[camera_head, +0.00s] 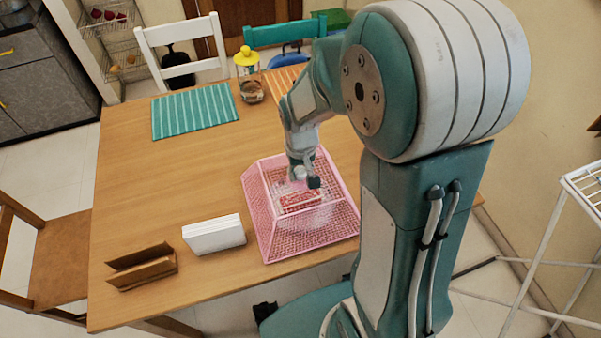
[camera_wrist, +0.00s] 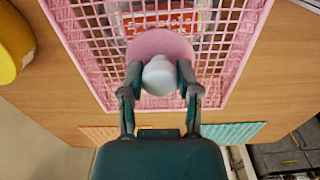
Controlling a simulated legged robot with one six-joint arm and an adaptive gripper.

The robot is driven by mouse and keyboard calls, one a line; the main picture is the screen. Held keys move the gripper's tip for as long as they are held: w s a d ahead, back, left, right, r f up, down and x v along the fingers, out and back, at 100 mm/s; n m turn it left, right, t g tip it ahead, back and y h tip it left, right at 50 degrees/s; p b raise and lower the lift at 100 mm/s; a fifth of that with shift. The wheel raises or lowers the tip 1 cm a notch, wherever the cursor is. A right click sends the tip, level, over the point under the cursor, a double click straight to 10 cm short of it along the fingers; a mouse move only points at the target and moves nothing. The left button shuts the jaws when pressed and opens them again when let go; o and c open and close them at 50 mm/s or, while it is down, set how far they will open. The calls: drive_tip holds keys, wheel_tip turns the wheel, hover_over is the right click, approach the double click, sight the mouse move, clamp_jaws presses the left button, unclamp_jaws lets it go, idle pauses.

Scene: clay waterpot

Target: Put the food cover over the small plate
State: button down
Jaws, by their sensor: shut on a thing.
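The food cover (camera_head: 262,212) is a pink mesh cover with sloping sides on the wooden table near its front edge. It appears upright and seems to rest on the table. In the wrist view its mesh (camera_wrist: 85,50) surrounds a solid pink disc with a pale knob (camera_wrist: 160,76). My gripper (camera_head: 303,180) is above the cover's top, with its two fingers (camera_wrist: 160,78) shut on the knob. A red and white thing (camera_wrist: 165,24) shows through the mesh under the cover. The small plate cannot be made out clearly through the mesh.
A white block-like thing (camera_head: 214,234) and a brown wooden holder (camera_head: 141,267) stand left of the cover. A teal striped mat (camera_head: 190,114) and a yellow-topped jar (camera_head: 249,80) are farther back. A yellow round thing (camera_wrist: 12,42) shows beside the cover. The table's middle left is clear.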

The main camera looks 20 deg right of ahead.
drive_tip(key=shift+f, duration=0.6)
drive_tip(key=shift+c, duration=1.6)
unclamp_jaws()
wheel_tip(320, 180, up, 13)
drive_tip(key=s+r+t, duration=0.2)
drive_tip(key=s+r, duration=0.2)
drive_tip(key=s, duration=0.3)
drive_tip(key=s+r+t, duration=0.3)
drive_tip(key=s+r, duration=0.1)
drive_tip(key=s, duration=0.3)
drive_tip(key=shift+t, duration=0.3)
